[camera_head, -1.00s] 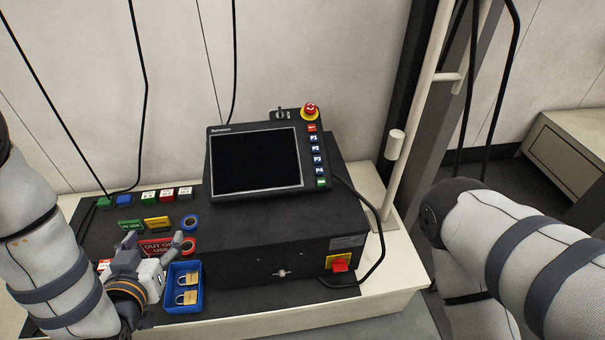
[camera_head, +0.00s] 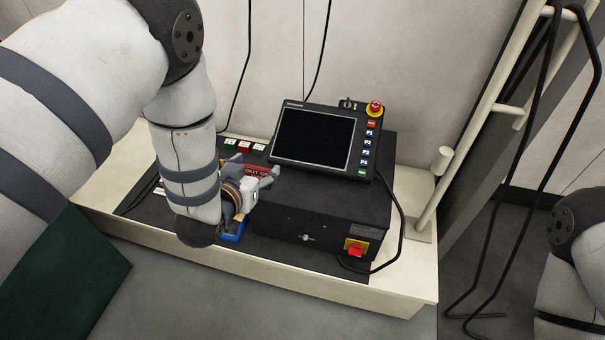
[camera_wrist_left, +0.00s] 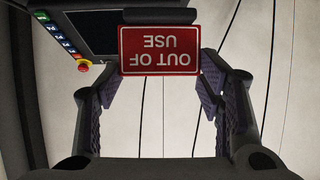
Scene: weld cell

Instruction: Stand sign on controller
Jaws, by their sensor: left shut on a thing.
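The red sign reading "OUT OF USE" (camera_wrist_left: 159,50) is between the fingers of my left gripper (camera_wrist_left: 158,88), upside down in the left wrist view. In the head view my left gripper (camera_head: 252,176) is shut on the sign (camera_head: 257,170), at the left side of the black controller box (camera_head: 322,218); the fingers partly hide the sign. The controller carries a tilted dark screen panel (camera_head: 315,137). I cannot tell the gap between sign and controller. My right gripper is out of view; only part of that arm shows at the right edge.
A blue tray (camera_head: 232,237) is mostly hidden below my left gripper. Small tags (camera_head: 245,147) lie behind it on the bench (camera_head: 400,285). A red emergency stop (camera_head: 375,108) tops the panel. A red switch (camera_head: 356,250) and black cable (camera_head: 400,220) are at the controller's right.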

